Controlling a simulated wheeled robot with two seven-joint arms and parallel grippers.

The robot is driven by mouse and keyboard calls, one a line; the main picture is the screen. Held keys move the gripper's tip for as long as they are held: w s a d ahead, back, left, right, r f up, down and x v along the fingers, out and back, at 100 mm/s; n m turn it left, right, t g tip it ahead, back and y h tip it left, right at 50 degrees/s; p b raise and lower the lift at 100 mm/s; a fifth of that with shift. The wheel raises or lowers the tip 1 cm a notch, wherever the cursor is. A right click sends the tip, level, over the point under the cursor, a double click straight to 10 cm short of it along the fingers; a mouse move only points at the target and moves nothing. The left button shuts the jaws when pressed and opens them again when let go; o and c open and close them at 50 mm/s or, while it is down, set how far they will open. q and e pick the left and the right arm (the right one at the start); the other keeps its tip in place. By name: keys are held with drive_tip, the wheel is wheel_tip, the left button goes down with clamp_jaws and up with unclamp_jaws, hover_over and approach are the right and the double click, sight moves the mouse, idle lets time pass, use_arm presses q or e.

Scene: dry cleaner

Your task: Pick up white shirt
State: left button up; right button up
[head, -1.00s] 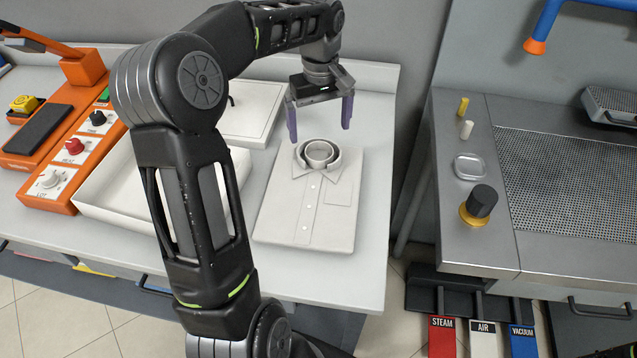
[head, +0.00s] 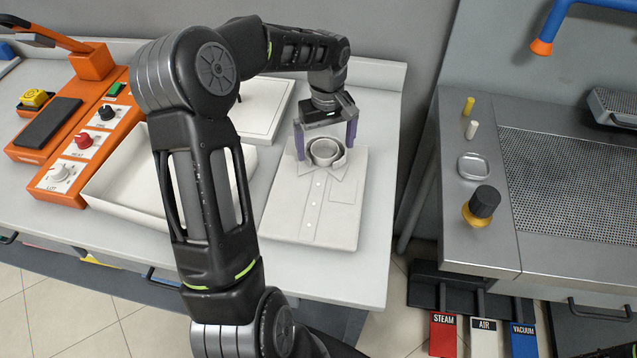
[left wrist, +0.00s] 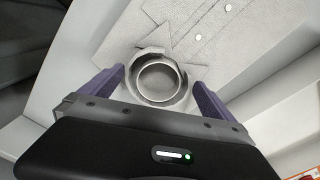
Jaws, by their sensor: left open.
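The folded white shirt (head: 312,213) lies flat on the light grey counter, with buttons down its front and a raised round collar (head: 326,152) at its far end. In the left wrist view the shirt (left wrist: 220,40) fills the upper part and its collar ring (left wrist: 158,80) sits between my fingers. My left gripper (head: 326,150) is open, its purple fingers pointing down on either side of the collar. In the left wrist view the fingers (left wrist: 158,90) stand apart with gaps to the collar.
A white open tray (head: 120,205) and a flat white box (head: 262,112) stand left of the shirt. An orange control unit (head: 75,160) is at the far left. A metal table (head: 495,235) stands to the right, across a gap.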

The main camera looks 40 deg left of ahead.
use_arm(q)
drive_tip(key=shift+f, duration=0.7)
drive_tip(key=shift+c, duration=0.2)
drive_tip(key=c, duration=1.7)
